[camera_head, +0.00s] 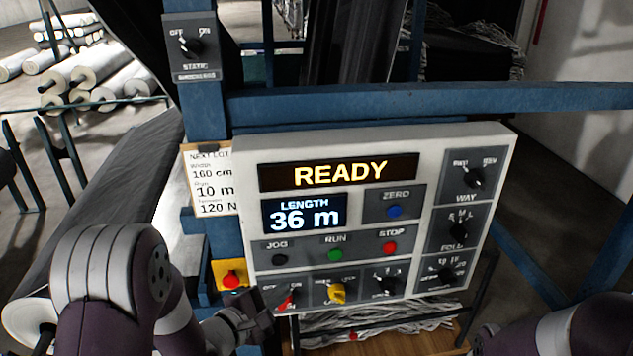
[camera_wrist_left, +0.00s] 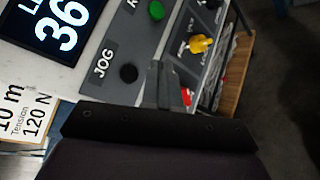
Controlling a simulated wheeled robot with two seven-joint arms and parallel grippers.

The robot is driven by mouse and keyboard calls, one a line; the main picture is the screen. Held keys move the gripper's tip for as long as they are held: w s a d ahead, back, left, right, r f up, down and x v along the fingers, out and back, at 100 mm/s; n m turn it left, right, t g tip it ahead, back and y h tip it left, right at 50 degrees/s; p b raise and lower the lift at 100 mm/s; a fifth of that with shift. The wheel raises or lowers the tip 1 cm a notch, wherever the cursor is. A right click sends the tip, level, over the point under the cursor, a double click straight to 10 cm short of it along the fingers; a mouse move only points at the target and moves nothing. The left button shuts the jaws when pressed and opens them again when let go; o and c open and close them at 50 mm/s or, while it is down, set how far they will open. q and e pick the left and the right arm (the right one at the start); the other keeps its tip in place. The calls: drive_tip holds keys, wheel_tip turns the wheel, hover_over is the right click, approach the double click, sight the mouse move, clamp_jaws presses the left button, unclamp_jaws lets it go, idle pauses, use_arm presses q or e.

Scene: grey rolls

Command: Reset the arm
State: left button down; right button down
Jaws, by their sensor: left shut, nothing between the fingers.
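My left arm comes in from the lower left in the head view. Its gripper (camera_head: 262,309) is shut and empty at the lower left corner of the control panel (camera_head: 371,163), beside a red switch (camera_head: 285,300). In the left wrist view the shut fingers (camera_wrist_left: 161,82) point at the panel between the black JOG button (camera_wrist_left: 128,73) and the red switch (camera_wrist_left: 187,97). Whether the fingertips touch the panel or the switch I cannot tell. Part of my right arm shows at the lower right of the head view; its gripper is out of the picture.
The panel reads READY and 36 m. A yellow knob (camera_head: 338,293) sits right of the red switch. A red emergency button (camera_head: 232,279) on a yellow box is left of the panel. A blue frame (camera_head: 430,98) runs behind; white rolls (camera_head: 85,75) lie at the back left.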

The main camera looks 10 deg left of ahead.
use_arm(q)
drive_tip(key=s+a+f+m+g+y+b, duration=0.35)
drive_tip(key=s+f+m+g, duration=0.2)
drive_tip(key=f+m, duration=0.2)
drive_tip(key=s+a+f+m+g+y+b, duration=0.35)
drive_tip(key=s+a+f+m, duration=0.2)
drive_tip(key=f+m, duration=0.2)
drive_tip(key=s+d+f+m+g+b, duration=0.3)
drive_tip(key=s+d+b, duration=0.2)
drive_tip(key=b, duration=0.2)
drive_tip(key=shift+s+f+m+b, duration=0.2)
drive_tip(key=shift+s+m+b, duration=0.1)
drive_tip(key=shift+s+b, duration=0.1)
drive_tip(key=shift+s, duration=0.1)
